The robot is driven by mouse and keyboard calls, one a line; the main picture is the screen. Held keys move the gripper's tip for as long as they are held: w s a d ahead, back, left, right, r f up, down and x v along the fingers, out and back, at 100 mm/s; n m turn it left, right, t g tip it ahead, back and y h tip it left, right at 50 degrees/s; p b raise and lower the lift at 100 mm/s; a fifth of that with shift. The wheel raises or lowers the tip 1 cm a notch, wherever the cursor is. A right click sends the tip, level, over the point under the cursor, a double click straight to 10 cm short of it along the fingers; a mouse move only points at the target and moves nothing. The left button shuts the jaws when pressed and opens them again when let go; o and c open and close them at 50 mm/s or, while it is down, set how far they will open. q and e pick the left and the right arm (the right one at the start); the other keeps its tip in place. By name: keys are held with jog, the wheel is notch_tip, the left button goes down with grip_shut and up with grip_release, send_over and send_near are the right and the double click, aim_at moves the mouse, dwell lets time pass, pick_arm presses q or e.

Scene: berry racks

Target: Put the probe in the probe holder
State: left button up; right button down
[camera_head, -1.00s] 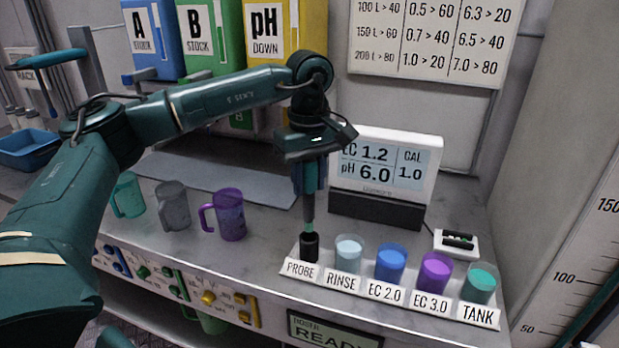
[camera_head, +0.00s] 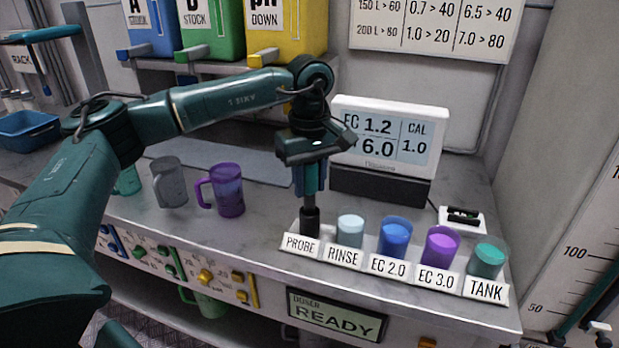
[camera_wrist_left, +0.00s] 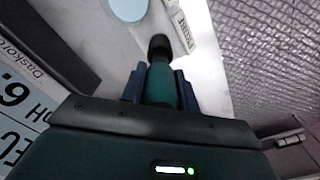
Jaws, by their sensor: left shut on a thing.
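My left gripper (camera_head: 310,182) points straight down over the left end of the white labelled tray and is shut on the probe. The probe (camera_wrist_left: 160,88) has a teal body, seen between the fingers in the left wrist view. Its lower end is inside the black probe holder (camera_head: 309,222), a small cup behind the PROBE label (camera_head: 300,245). The holder also shows in the left wrist view (camera_wrist_left: 159,45). The probe stands about upright, and how deep its tip sits is hidden by the holder. My right gripper is not in view.
Right of the holder stand a pale rinse cup (camera_head: 349,232), a blue cup (camera_head: 394,238), a purple cup (camera_head: 439,247) and a teal cup (camera_head: 486,261). A meter display (camera_head: 392,135) stands behind. A purple jug (camera_head: 228,190) and grey jug (camera_head: 171,182) stand left.

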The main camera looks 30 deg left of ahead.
pick_arm(q)
jog(key=shift+f, duration=0.3)
dwell(0.5)
jog(key=o, duration=1.1)
notch_tip(320, 180, up, 13)
jog(key=shift+r, duration=0.1)
dwell(0.4)
